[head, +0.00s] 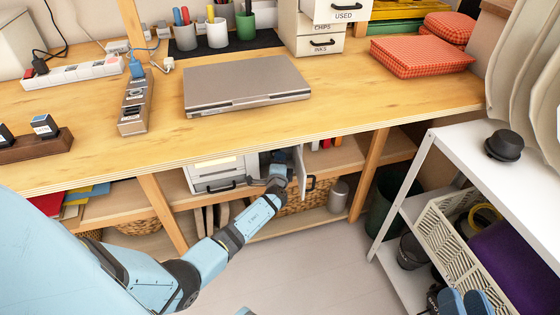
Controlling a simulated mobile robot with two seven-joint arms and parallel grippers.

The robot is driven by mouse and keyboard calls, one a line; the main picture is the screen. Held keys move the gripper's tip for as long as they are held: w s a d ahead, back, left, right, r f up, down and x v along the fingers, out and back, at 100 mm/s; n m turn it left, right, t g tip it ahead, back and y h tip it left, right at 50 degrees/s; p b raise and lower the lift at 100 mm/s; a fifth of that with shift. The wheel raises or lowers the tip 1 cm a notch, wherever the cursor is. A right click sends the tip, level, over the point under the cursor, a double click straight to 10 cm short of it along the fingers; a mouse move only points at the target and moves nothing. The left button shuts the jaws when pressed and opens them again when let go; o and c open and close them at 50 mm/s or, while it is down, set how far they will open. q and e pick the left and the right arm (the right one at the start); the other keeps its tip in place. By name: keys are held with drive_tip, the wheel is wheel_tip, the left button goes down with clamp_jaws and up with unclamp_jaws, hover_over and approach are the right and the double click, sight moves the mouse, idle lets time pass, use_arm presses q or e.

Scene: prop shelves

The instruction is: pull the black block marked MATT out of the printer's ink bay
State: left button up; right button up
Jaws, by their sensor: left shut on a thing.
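The white printer (214,172) stands on the shelf under the wooden table. Its ink bay is at the right end, and the small bay door (301,168) stands open. My left gripper (277,174) reaches in at the bay opening, left of the door. It is shut on a small dark thing at the bay, which fits the black block; the fingers and shadow hide most of it, and no MATT marking can be read. I cannot tell how far the block sits inside.
The table edge (250,140) overhangs my left gripper. Table legs (372,165) stand on both sides of the printer. A grey canister (338,194) and a wicker basket (300,200) are close by on the lower shelf. A wooden holder (37,145) with dark blocks sits on the table.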

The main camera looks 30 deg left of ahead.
use_arm(q)
drive_tip(key=shift+s+d, duration=0.7)
drive_tip(key=shift+d, duration=0.05)
drive_tip(key=shift+s+d, duration=0.25)
drive_tip(key=shift+d, duration=0.1)
drive_tip(key=shift+s+d, duration=0.85)
drive_tip(key=shift+d, duration=0.1)
drive_tip(key=shift+d, duration=0.1)
